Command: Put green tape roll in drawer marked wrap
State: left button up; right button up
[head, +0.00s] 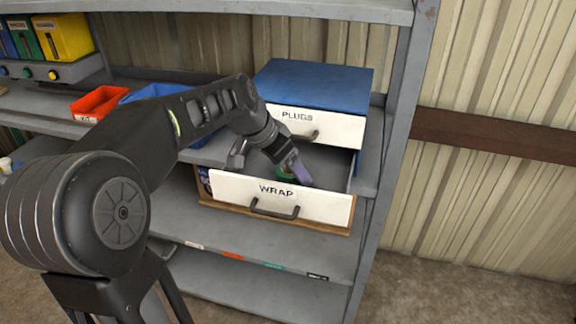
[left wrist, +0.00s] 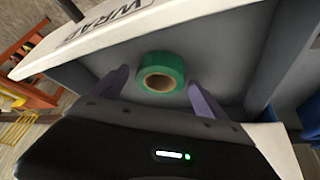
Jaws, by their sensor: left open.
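The drawer marked WRAP (head: 235,188) is pulled open, below a drawer marked PLUGS (head: 330,127) in a blue-topped cabinet. The green tape roll (left wrist: 161,72) lies inside the open drawer in the left wrist view, its brown core showing. In the head view only a small bit of green shows beside my gripper's finger. My left gripper (head: 297,172) reaches into the drawer from above. In the left wrist view its two purple fingers (left wrist: 155,90) are open, one on each side of the roll, with gaps between them and it. My right gripper is not in view.
The cabinet stands on a grey steel shelf (head: 230,278). An orange-red bin (head: 98,102) and a blue bin sit left of it. A grey shelf post (head: 400,130) rises just right of the cabinet.

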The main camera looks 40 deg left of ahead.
pick_arm(q)
jog(key=shift+r, duration=0.1)
jog(key=b+v, duration=0.1)
jog(key=v, duration=1.1)
dwell(0.4)
